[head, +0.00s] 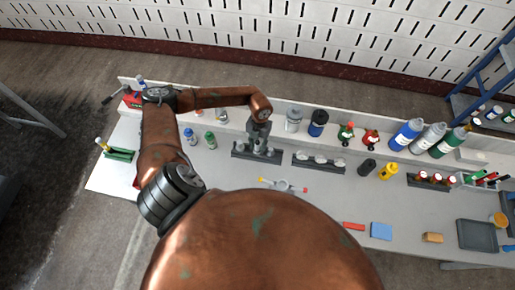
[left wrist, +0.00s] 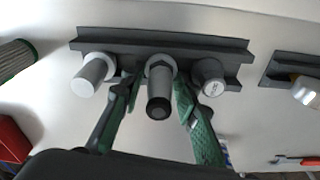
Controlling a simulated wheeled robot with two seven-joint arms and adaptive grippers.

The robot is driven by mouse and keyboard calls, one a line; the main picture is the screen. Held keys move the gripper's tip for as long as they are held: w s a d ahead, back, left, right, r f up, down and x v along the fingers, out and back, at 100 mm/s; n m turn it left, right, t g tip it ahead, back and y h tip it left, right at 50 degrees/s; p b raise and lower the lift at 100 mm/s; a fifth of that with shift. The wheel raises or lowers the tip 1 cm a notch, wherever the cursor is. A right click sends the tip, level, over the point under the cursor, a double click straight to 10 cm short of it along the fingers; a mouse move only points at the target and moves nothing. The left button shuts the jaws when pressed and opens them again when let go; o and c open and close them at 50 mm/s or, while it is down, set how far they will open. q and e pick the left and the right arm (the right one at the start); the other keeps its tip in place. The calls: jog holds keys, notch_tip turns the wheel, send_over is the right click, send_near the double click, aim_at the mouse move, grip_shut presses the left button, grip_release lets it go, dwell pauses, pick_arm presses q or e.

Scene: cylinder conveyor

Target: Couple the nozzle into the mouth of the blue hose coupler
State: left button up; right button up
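A grey nozzle-like piece (left wrist: 158,85) with a hex collar and black tip stands in the middle of a dark rack (left wrist: 200,45), between two plain grey-white cylinders, on the left (left wrist: 92,75) and right (left wrist: 208,77). My left gripper (left wrist: 158,95) has its green-padded fingers on either side of the middle piece; narrow gaps seem to show, and firm contact cannot be seen. In the head view my left gripper (head: 259,138) is over the same rack (head: 243,153), hiding most of its contents. I cannot pick out the blue hose coupler. My right gripper is not in view.
A second dark rack (head: 318,163) with pale pieces is just to the right. Bottles, including a dark one with a blue band (head: 318,123), stand along the back.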

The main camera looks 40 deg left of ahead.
pick_arm(q)
grip_shut()
dwell(0.3)
